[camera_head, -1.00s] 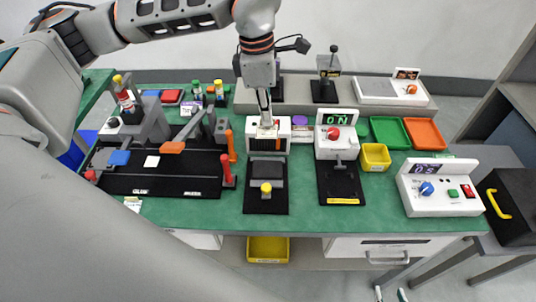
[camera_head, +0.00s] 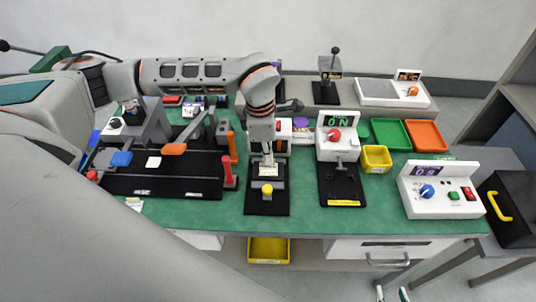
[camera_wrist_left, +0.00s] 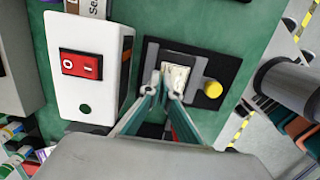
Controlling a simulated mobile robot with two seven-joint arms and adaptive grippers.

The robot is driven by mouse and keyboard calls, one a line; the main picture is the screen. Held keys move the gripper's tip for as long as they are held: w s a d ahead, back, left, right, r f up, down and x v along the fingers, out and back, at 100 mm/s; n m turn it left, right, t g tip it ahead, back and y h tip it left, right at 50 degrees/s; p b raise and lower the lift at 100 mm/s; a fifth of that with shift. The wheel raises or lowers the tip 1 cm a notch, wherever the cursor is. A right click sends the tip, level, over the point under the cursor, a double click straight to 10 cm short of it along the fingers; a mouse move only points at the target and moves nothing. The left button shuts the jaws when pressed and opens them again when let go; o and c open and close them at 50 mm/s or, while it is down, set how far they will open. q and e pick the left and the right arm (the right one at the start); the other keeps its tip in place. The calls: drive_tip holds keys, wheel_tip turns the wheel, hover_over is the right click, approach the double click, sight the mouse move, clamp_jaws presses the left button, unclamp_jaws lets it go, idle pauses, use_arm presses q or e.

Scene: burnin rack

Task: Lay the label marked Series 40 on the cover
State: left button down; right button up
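My left gripper (camera_head: 266,163) points down over the black fixture with the yellow knob. Its fingers, close together in the left wrist view (camera_wrist_left: 163,88), are shut on a small pale label (camera_wrist_left: 177,76). The label also shows in the head view (camera_head: 268,171); its print is too small to read. It is over the dark grey cover (camera_wrist_left: 199,64) in the fixture. Whether it touches the cover, I cannot tell. The yellow knob (camera_head: 267,189) stands at the fixture's near end. My right gripper is not in view.
A white unit with a red switch (camera_wrist_left: 82,66) stands close beside the fixture. To the right are a white device with a green display (camera_head: 337,142) and a yellow bin (camera_head: 376,158). A black plate (camera_head: 165,183) with posts lies left. Bare green table runs along the front edge.

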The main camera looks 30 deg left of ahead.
use_arm(q)
drive_tip(key=c, duration=2.8)
unclamp_jaws()
drive_tip(key=shift+f, duration=0.1)
drive_tip(key=o, duration=0.5)
drive_tip(key=r, duration=0.8)
drive_tip(key=a+r, duration=0.1)
drive_tip(key=r, duration=0.3)
drive_tip(key=shift+s+r+b, duration=0.2)
drive_tip(key=shift+s+b, duration=0.05)
drive_tip(key=shift+b, duration=0.1)
drive_tip(key=shift+f, duration=0.1)
